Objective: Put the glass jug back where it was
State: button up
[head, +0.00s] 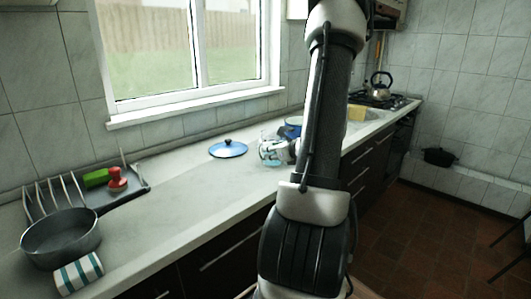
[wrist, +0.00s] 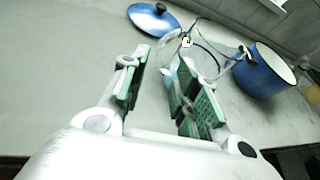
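The glass jug (head: 271,150) is clear and stands on the counter (head: 190,193) in the head view, just left of my arm. In the wrist view the jug (wrist: 207,50) shows as thin transparent outlines beyond my fingertips, partly covered by the right finger. My gripper (wrist: 158,68) has its two green-padded fingers apart, with no object clearly between them. I cannot tell whether the right finger touches the jug. In the head view my gripper (head: 291,150) is small beside the jug and partly hidden by my arm.
A blue lid (head: 228,149) lies left of the jug. A blue pot (wrist: 262,72) stands to its right. The counter between is clear.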

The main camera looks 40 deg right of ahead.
jog(key=s+a+r+n+g+y, duration=0.25)
jog(key=a+n, duration=0.35)
jog(key=a, duration=0.3)
jog(key=s+a+r+n+g+y, duration=0.2)
jog(key=s+a+r+n+y, duration=0.15)
jog(key=a+n, duration=0.45)
jog(key=s+a+r+n+g+y, duration=0.2)
jog(key=s+a+n, duration=0.25)
jog(key=a, duration=0.55)
jog(key=s+a+r+n+g+h, duration=0.1)
jog(key=s+a+n+g+h, duration=0.15)
jog(key=s+n, duration=0.6)
jog(key=s+d+r+n+h, duration=0.2)
jog(key=d+r+n+h, duration=0.1)
jog(key=n, duration=0.6)
jog(key=shift+s+d+r+h, duration=0.25)
jog(key=shift+d+r+h, duration=0.1)
jog(key=shift+d+r, duration=0.5)
jog(key=shift+a+r, duration=0.1)
